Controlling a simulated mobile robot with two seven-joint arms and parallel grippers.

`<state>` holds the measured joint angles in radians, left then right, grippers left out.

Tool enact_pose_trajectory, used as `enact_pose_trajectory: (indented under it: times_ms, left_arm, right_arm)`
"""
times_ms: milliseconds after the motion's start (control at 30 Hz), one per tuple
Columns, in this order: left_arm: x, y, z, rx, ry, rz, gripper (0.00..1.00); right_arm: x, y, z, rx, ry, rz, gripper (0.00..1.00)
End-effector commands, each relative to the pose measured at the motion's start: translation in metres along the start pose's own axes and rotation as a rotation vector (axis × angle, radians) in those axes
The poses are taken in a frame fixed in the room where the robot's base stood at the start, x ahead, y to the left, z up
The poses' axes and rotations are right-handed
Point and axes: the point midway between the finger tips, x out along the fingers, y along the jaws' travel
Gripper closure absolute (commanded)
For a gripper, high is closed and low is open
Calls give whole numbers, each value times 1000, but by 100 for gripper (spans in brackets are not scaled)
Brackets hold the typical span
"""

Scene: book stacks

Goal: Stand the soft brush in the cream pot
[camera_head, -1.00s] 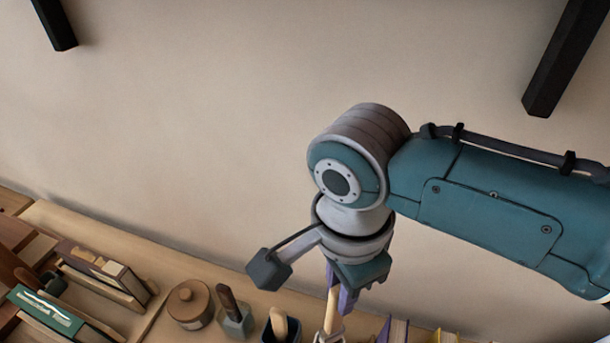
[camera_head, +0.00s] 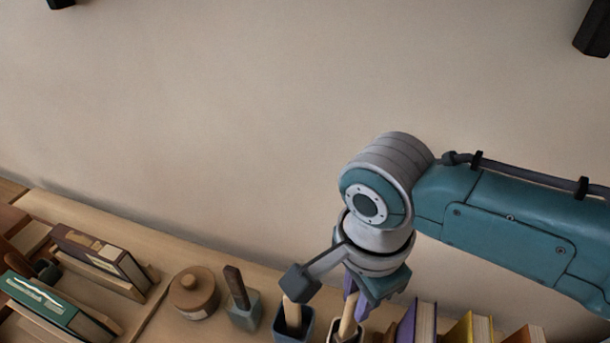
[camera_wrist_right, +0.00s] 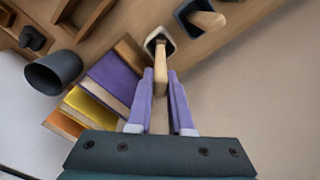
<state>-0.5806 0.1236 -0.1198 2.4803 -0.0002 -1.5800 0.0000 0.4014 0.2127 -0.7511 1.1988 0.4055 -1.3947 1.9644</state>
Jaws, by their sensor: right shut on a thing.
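My right gripper (camera_head: 352,302) points down with its purple fingers shut on the pale wooden handle of the soft brush (camera_head: 347,318). In the right wrist view the brush handle (camera_wrist_right: 161,78) runs between the fingertips (camera_wrist_right: 161,72) into the mouth of a pale-rimmed pot, the cream pot (camera_wrist_right: 149,40). The cream pot (camera_head: 334,336) is cut by the lower edge of the head view. The brush's head is hidden, so I cannot tell how deep it sits. My left gripper is out of view.
A dark pot (camera_head: 306,328) with a wooden-handled tool stands just left of the cream pot. Books (camera_head: 418,322) stand close on the right. A dark cup (camera_wrist_right: 55,72) lies beyond them.

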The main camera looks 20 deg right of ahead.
Motion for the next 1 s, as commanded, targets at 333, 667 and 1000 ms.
enact_pose_trajectory:
  times_ms: [333,667,1000]
  left_arm:
    - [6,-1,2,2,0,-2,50]
    - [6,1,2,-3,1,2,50]
    - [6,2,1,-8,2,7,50]
  right_arm:
    - [13,2,-9,-1,0,-1,100]
    - [13,2,-8,-1,0,0,62]
    - [13,2,-8,-2,0,0,46]
